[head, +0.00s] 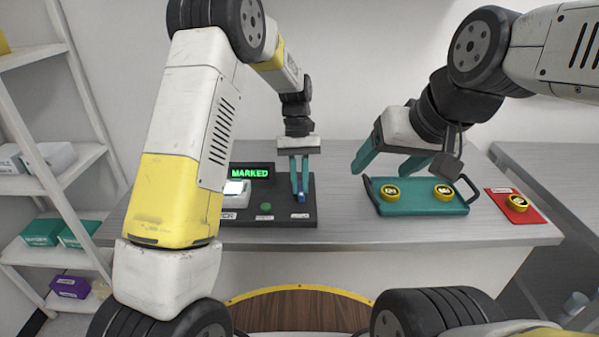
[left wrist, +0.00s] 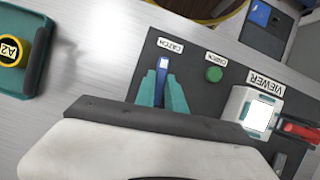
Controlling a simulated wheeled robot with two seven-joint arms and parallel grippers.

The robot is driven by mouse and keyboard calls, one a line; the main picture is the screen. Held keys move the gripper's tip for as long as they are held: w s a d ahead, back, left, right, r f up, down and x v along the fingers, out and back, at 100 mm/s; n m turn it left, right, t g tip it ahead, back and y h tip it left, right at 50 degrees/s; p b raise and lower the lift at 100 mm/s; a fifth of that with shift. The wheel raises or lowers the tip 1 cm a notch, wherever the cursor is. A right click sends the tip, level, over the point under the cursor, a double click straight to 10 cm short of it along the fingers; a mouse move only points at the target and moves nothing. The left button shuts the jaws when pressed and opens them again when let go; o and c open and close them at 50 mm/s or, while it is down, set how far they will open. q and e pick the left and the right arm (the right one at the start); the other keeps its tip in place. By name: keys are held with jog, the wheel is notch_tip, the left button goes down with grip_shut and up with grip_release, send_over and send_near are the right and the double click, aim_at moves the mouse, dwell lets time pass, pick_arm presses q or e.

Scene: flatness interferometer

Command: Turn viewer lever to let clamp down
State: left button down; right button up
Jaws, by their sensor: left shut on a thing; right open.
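The viewer (left wrist: 247,112) is a white box with a bright window on a dark panel, and a red lever (left wrist: 300,130) sticks out beside it in the left wrist view. In the head view the viewer (head: 236,190) stands left of my left gripper, and its red lever cannot be made out. My left gripper (head: 299,191) points down and is shut on a blue catch lever (left wrist: 163,66) at the panel's right part. A clamp cannot be made out. My right gripper (head: 404,168) is open and empty above the back of a teal tray.
The teal tray (head: 420,208) holds two yellow discs. A red mat (head: 519,215) with another yellow disc lies right of it. A green button (left wrist: 214,74) is between catch and viewer. A display (head: 250,172) reads MARKED. Shelves (head: 50,185) stand at the left.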

pick_arm(q)
jog(key=shift+m, duration=0.5)
jog(key=c, duration=1.4)
grip_release()
jog(key=v, duration=0.7)
jog(key=shift+d, duration=0.2)
jog(key=shift+w+r, duration=0.15)
jog(key=shift+r, duration=0.3)
